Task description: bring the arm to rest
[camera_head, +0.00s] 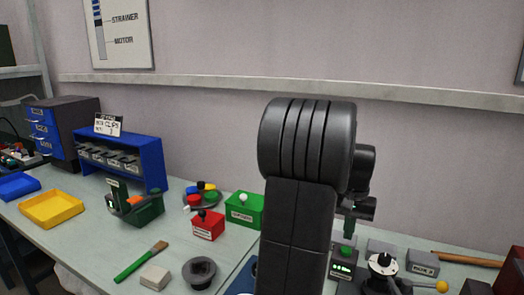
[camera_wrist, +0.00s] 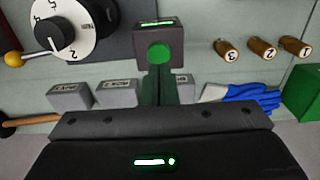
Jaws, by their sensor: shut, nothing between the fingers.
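My arm stands upright in the middle of the head view and hides part of the bench behind it. My gripper (camera_head: 349,230) points down to the right of the arm's dark links, just above a small grey box with a lit green display (camera_head: 342,268). In the wrist view my gripper (camera_wrist: 161,75) has its dark fingers together with nothing between them. Their tips lie in front of the same box, below its round green top (camera_wrist: 159,52). I cannot tell whether the tips touch it.
A dial with a yellow-knobbed lever (camera_head: 385,265) stands right of the box, grey labelled blocks (camera_head: 423,262) behind. A red box (camera_head: 208,225) and green box (camera_head: 243,209) stand left of my arm. Blue gloves (camera_wrist: 240,100) and numbered wooden pegs (camera_wrist: 262,48) show in the wrist view.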

